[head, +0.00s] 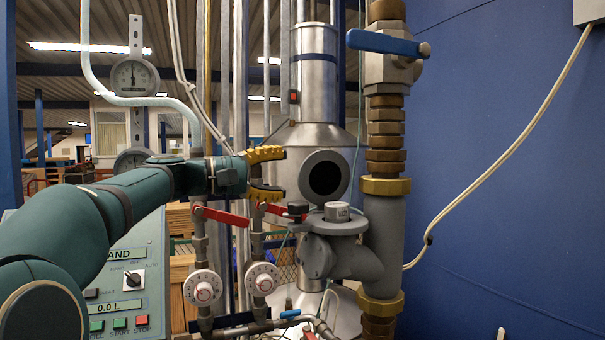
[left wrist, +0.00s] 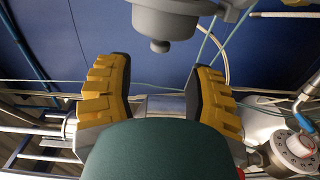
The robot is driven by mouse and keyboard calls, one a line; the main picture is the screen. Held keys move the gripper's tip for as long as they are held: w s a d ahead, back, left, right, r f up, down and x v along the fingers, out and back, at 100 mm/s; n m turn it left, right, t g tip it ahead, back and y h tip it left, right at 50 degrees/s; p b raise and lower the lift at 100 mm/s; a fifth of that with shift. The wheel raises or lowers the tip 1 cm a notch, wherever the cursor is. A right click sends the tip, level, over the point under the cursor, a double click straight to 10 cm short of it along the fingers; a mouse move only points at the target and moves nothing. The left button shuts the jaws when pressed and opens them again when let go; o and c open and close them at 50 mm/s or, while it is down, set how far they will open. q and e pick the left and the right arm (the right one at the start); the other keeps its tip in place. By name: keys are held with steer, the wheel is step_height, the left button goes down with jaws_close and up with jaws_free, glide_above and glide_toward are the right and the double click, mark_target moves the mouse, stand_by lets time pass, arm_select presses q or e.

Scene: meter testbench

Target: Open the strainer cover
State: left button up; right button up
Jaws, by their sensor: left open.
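The strainer (head: 372,262) is a grey body on the vertical pipe, with a flanged opening on top. Its round grey cover (head: 345,177) stands upright above the flange, tilted back, with its hollow dark underside facing me. In the left wrist view the cover (left wrist: 165,20) is at the top, its small knob pointing down the picture. A metallic cylinder (head: 337,210) shows in the strainer opening. My left gripper (head: 280,174) is open and empty just left of the cover, apart from it; its yellow fingers also show in the wrist view (left wrist: 160,65). My right gripper is not in view.
A blue-handled valve (head: 385,43) sits above on the pipe. Red lever handles (head: 222,216) and two dials (head: 203,288) are below my left gripper. A control panel (head: 130,280) stands at lower left. The blue wall (head: 510,190) on the right has a cable.

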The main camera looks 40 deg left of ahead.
arm_select(q)
steer(key=shift+v, duration=1.5)
steer(key=shift+r, duration=0.1)
